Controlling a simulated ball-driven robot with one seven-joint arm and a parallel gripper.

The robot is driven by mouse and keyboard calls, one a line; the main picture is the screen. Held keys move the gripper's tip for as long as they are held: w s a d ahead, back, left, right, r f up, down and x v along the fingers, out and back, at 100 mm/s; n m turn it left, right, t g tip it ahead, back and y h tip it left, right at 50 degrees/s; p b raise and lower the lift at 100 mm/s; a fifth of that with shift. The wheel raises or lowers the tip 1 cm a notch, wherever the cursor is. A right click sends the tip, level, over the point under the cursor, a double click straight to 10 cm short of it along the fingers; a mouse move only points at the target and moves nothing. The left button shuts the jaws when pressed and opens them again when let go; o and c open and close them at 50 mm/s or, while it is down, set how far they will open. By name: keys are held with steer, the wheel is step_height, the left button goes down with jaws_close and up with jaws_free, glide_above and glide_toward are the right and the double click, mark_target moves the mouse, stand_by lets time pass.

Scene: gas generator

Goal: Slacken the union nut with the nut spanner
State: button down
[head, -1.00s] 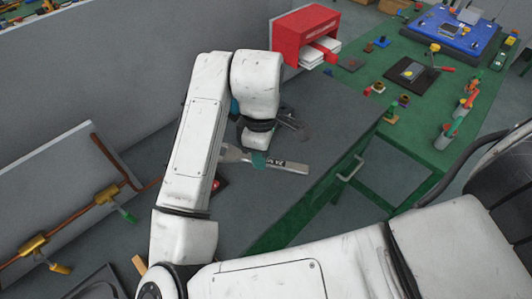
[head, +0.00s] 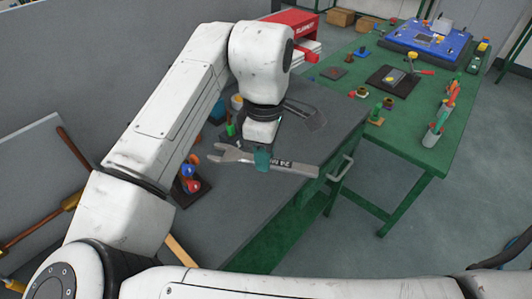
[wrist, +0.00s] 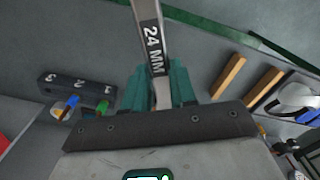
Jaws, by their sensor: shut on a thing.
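My gripper (head: 262,155) is shut on a grey nut spanner (head: 295,169) above the dark bench. The spanner lies across the fingers, its open jaw to the left and its labelled handle to the right. In the wrist view its handle (wrist: 150,38) reads "24 MM" and rises from between the teal fingers (wrist: 161,85). A copper pipe with a brass fitting (head: 71,200) runs along a grey board at the left edge, well apart from the spanner. I cannot make out which part is the union nut.
A dark flat tool (head: 308,116) lies on the bench (head: 240,205) behind my gripper. A red cabinet (head: 296,18) is behind. A green table (head: 400,150) holds several parts at right; grey floor is open beyond.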

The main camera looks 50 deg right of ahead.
mark_target(227, 153)
steer(key=shift+r+p, duration=0.1)
steer(key=shift+p, duration=0.45)
steer(key=shift+w+a+p, duration=0.15)
steer(key=shift+w+a, duration=0.4)
steer(key=shift+w, duration=0.55)
steer(key=shift+w+a+p, duration=0.1)
steer(key=shift+w+a, duration=0.5)
steer(key=shift+w, duration=0.55)
steer(key=shift+w+a+p, duration=0.15)
steer(key=shift+w+a, duration=0.4)
steer(key=shift+w, duration=0.55)
steer(key=shift+w+a, duration=0.15)
steer(key=shift+w, duration=0.1)
steer(key=shift+w+a+p, duration=0.3)
steer(key=shift+w, duration=0.25)
steer(key=shift+w+a+p, duration=0.25)
steer(key=shift+w+p, duration=0.05)
steer(key=shift+w, duration=0.25)
steer(key=shift+w, duration=0.1)
steer(key=shift+w+p, duration=0.1)
steer(key=shift+p, duration=0.2)
steer(key=shift+w+d+n+p, duration=0.15)
steer(key=shift+d+n+p, duration=0.2)
steer(key=shift+n+p, duration=0.15)
steer(key=shift+d, duration=0.1)
